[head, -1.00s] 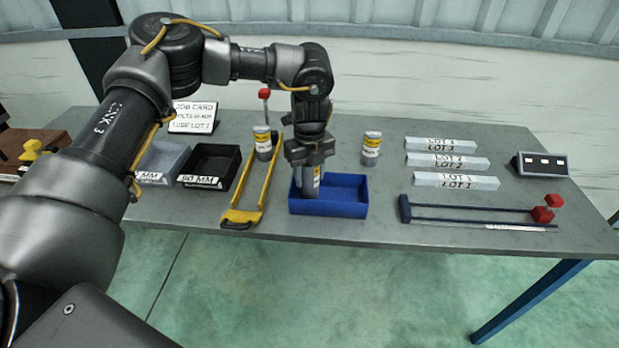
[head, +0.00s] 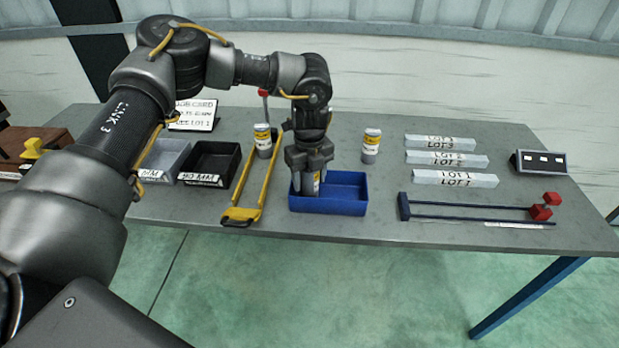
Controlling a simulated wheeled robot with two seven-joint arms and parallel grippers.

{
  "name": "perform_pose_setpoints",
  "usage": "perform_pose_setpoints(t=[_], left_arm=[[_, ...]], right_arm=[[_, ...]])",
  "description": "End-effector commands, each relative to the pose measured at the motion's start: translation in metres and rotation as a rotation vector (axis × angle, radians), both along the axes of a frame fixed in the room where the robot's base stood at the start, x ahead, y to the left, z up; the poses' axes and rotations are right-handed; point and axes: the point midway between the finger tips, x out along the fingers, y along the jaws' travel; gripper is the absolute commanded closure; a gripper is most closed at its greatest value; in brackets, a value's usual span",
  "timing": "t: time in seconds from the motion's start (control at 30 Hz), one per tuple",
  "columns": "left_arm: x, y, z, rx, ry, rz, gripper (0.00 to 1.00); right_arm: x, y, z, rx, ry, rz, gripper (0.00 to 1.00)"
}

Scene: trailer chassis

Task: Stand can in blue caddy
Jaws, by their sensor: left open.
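The blue caddy (head: 345,205) is an open box near the front middle of the table. A grey can with a yellow-and-white label (head: 309,185) stands upright in its left part. My left gripper (head: 309,168) is directly above the can, pointing down, with its jaws open around or just over the can's top. The gripper hides the can's upper end. Whether the can touches the caddy floor is hidden by the front wall. Two similar cans stand on the table, one left (head: 263,141) and one right (head: 371,146) behind the caddy. My right gripper is not in view.
A yellow frame (head: 240,214) lies close left of the caddy, with black (head: 213,163) and grey (head: 163,158) bins beyond. Several white LOT blocks (head: 456,179) and a blue-and-red bar clamp (head: 470,212) lie right. Bare table separates caddy and clamp.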

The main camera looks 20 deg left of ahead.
Motion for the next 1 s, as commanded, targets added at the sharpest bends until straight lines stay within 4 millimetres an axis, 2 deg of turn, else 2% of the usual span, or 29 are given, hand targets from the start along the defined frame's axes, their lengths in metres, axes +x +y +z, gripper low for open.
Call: perform_pose_setpoints(t=[0.17, 0.4, 0.6, 0.77, 1.0], left_arm=[[0.001, -0.001, 0.025, -0.002, -0.005, 0.0, 0.46], [0.001, -0.001, 0.077, -0.002, -0.006, 0.0, 0.46], [0.001, -0.001, 0.109, 0.0, -0.004, 0.0, 0.46], [0.001, 0.0, 0.119, -0.001, -0.002, -0.001, 0.46], [0.0, -0.001, 0.121, -0.001, -0.001, -0.001, 0.46]], right_arm=[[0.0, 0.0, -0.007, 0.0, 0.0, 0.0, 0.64], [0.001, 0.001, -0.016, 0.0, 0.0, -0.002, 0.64], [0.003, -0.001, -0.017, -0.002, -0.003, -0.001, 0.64], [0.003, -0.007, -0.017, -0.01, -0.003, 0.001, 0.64], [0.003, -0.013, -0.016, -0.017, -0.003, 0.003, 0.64]])
